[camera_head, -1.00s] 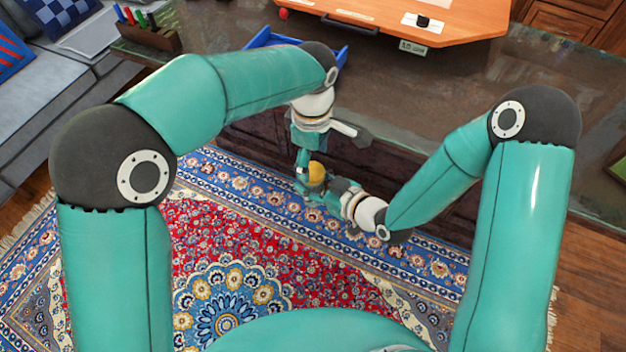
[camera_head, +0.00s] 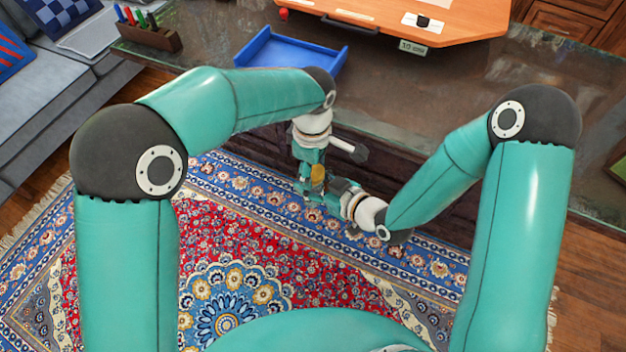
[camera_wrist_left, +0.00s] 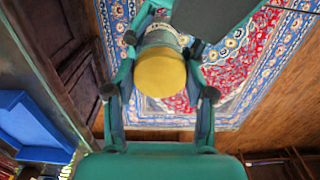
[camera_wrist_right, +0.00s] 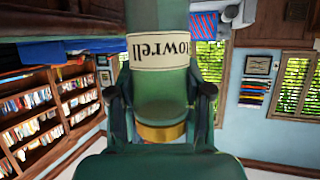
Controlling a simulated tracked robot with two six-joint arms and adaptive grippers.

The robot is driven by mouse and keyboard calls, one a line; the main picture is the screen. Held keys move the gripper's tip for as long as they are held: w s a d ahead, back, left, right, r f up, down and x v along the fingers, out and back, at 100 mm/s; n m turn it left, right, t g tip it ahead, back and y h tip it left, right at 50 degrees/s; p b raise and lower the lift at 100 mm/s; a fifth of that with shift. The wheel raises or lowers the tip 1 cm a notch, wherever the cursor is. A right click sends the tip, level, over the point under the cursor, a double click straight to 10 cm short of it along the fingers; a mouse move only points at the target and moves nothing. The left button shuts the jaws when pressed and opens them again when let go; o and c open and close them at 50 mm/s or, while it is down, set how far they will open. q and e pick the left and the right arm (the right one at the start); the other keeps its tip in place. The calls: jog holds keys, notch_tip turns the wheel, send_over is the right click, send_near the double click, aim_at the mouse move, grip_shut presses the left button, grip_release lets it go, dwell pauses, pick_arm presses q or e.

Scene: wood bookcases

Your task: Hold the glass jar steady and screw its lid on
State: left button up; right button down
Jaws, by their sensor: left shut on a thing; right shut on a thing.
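The yellow lid (camera_wrist_left: 160,73) sits on top of the jar, close in front of my left gripper (camera_wrist_left: 159,94), whose fingers are on either side of it. My left gripper (camera_head: 311,172) points down in the head view and is shut on the lid (camera_head: 318,174). My right gripper (camera_wrist_right: 158,92) comes in from the side, shut on the jar (camera_wrist_right: 160,85). The jar looks green, with a white label, upside down in the right wrist view. The lid's yellow edge (camera_wrist_right: 160,132) shows there too. Fingers hide much of the jar, and I cannot tell how tightly the lid sits.
The jar is held in the air in front of the glass-topped table (camera_head: 480,100). On the table are a blue tray (camera_head: 290,55), an orange board (camera_head: 440,25) and a pen holder (camera_head: 150,38). A patterned rug (camera_head: 250,240) covers the floor, and a grey sofa (camera_head: 45,105) stands left.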

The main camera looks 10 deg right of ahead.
pick_arm(q)
jog(key=shift+c, duration=0.7)
jog(key=m, duration=0.6)
jog(key=shift+m, duration=0.3)
jog(key=m, duration=0.8)
jog(key=shift+f+m, duration=0.1)
jog(key=shift+m, duration=0.2)
jog(key=m, duration=0.8)
jog(key=shift+m, duration=0.3)
jog(key=m, duration=0.8)
jog(key=o, duration=1.3)
